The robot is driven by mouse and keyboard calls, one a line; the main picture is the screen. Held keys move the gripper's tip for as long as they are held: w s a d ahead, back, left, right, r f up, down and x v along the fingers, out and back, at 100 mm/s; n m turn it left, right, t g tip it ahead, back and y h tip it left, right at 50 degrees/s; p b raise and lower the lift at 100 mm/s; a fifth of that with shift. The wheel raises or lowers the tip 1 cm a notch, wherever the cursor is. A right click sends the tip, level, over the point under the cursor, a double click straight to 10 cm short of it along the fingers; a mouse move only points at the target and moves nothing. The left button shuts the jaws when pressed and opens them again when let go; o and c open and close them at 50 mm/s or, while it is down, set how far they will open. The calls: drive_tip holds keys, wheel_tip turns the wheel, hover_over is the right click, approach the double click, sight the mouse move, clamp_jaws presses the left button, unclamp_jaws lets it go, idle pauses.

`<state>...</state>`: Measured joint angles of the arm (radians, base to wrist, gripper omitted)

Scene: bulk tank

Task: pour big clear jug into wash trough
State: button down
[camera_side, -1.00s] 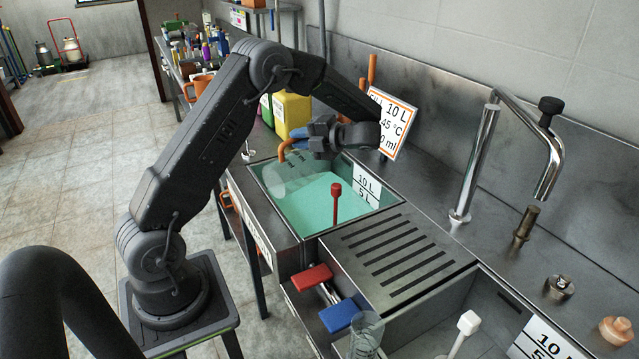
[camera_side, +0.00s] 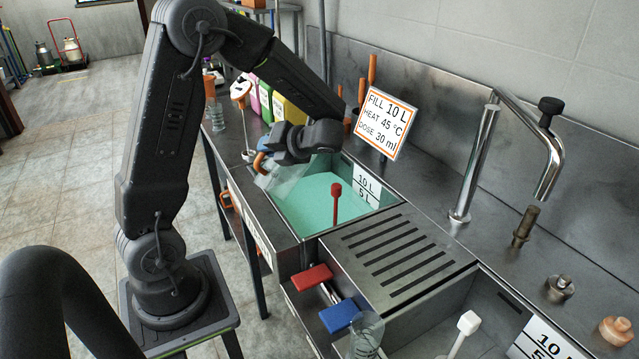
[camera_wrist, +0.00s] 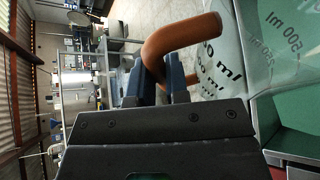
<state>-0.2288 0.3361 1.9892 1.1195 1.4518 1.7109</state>
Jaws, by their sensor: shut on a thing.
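The big clear jug (camera_side: 284,180) has an orange handle (camera_side: 262,160) and hangs tilted over the left part of the wash trough (camera_side: 350,222). The trough holds teal liquid and has a 10 L / 5 L label inside. My gripper (camera_side: 280,148) is shut on the jug's handle. The wrist view shows the blue fingers (camera_wrist: 172,80) around the orange handle (camera_wrist: 185,38) and the jug's clear wall (camera_wrist: 240,50) with black ml marks. I see no stream from the jug. I cannot tell how much it holds.
A red-knobbed stick (camera_side: 335,200) stands in the trough. A slotted drainboard (camera_side: 390,250) and a tall tap (camera_side: 475,165) lie to the right. Coloured canisters (camera_side: 288,108) and a clear measuring vessel (camera_side: 218,116) stand behind to the left. A sign (camera_side: 384,122) leans at the back.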

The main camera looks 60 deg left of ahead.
drive_tip(key=shift+s+d+f+n+t, duration=0.15)
drive_tip(key=shift+s+f+n+t, duration=0.15)
drive_tip(key=shift+s+n, duration=0.15)
drive_tip(key=shift+s+d+f+n+t, duration=0.1)
drive_tip(key=shift+s+f+n+t, duration=0.1)
drive_tip(key=shift+s+n+t, duration=0.25)
drive_tip(key=s+d+f+n+t+y, duration=0.1)
drive_tip(key=s+f+n+t, duration=0.2)
drive_tip(key=s+f+n, duration=0.1)
drive_tip(key=shift+s+d+f+n, duration=0.3)
drive_tip(key=shift+s+f, duration=0.55)
drive_tip(key=shift+s, duration=0.1)
